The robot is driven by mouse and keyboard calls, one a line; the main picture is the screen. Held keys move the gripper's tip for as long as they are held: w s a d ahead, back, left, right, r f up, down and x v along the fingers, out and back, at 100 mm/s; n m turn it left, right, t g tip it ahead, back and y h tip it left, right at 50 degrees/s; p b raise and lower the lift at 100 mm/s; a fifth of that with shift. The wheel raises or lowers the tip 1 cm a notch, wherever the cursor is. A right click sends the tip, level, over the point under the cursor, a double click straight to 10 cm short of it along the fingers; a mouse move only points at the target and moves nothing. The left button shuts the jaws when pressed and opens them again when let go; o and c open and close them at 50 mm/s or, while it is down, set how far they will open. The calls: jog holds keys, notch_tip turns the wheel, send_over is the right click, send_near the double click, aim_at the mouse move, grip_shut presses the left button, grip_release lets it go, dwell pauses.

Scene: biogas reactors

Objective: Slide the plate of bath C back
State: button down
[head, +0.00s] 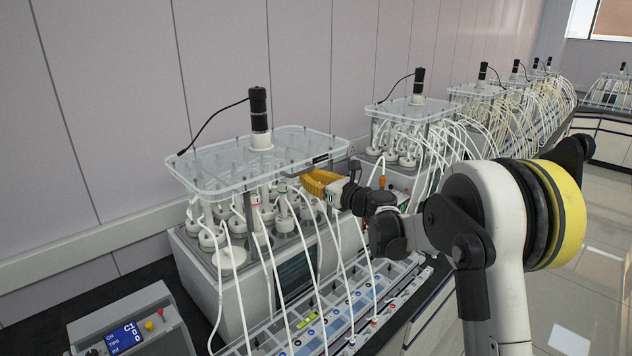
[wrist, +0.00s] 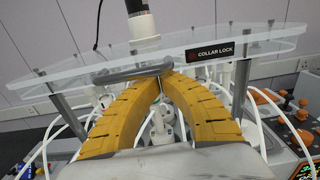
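The clear plate (head: 255,160) lies level above the nearest bath (head: 255,270), on grey posts. A black motor stands on its middle. In the wrist view the plate (wrist: 70,82) carries a "COLLAR LOCK" label (wrist: 210,51) and a grey handle-like bar (wrist: 130,73) along its front edge. My gripper (head: 308,184) is at the plate's front right edge. In the wrist view the yellow fingertips of my gripper (wrist: 160,77) meet just under the right end of the bar. I cannot tell whether they touch it. No letter C shows on this bath.
White tubes (head: 340,250) run from the bath's bottles down to a tray of valves (head: 350,310) in front. A control box (head: 130,325) stands at left. A second bath (head: 410,115) with a similar plate stands behind, to the right. The wall is behind.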

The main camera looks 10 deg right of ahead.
jog(key=shift+w+a, duration=0.1)
jog(key=shift+w, duration=0.05)
jog(key=x, duration=1.3)
jog(key=shift+w+a+b, duration=0.15)
jog(key=shift+a+b, duration=0.05)
jog(key=shift+b, duration=0.15)
jog(key=shift+d, duration=0.1)
